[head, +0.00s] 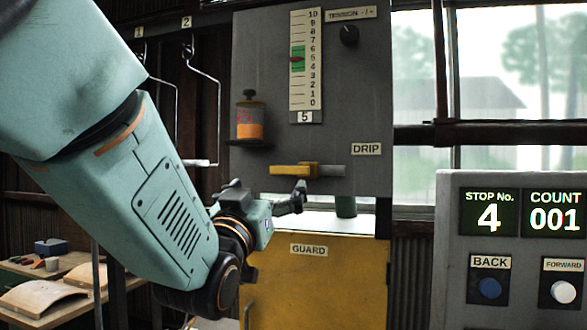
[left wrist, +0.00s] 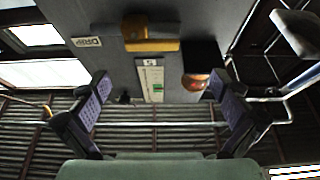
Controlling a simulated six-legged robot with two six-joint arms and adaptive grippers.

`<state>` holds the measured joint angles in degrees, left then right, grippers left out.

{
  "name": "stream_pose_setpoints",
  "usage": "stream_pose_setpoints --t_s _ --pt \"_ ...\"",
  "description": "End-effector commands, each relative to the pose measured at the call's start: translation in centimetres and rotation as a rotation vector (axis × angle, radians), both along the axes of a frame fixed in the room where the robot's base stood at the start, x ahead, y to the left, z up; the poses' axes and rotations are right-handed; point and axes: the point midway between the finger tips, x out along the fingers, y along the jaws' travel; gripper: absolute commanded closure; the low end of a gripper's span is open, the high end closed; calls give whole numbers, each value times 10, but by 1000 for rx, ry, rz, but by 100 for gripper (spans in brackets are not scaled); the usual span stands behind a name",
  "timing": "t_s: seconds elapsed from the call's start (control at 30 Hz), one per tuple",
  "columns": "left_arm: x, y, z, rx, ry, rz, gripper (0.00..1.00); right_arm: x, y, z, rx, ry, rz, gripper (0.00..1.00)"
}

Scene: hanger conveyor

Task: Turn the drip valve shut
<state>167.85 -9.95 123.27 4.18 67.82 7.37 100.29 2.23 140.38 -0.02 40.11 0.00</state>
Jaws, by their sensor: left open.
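The drip valve's yellow handle (head: 293,169) lies level across a grey pipe (head: 332,171) on the grey panel, left of and below the DRIP label (head: 367,149). My left gripper (head: 285,199) is just below the handle in the head view, apart from it as far as I can tell. In the left wrist view the two fingers of my left gripper (left wrist: 160,84) are wide apart with nothing between them. The yellow handle (left wrist: 152,45) shows beyond them, above the gap. My right gripper is not in view.
An oil jar (head: 250,120) with orange contents stands on a bracket left of the handle. A tension scale (head: 305,60) is above. A yellow guard (head: 315,285) is below. Hanger hooks (head: 217,100) hang at left. A control box (head: 510,180) shows stop 4, count 001, at right.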

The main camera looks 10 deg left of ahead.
Motion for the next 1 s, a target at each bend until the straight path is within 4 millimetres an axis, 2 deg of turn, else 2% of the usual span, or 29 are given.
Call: stream_pose_setpoints --t_s 0.17,0.53,0.7,0.97,1.0 --pt "15 -3 8 -1 -2 0 0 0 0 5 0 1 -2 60" --pt "62 -6 27 -1 -1 0 0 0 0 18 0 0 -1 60" --pt "71 -5 29 0 0 -1 0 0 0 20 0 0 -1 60" --pt "72 -3 29 -1 0 0 0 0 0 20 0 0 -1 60" --pt "72 -2 29 -1 0 0 3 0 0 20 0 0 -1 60"
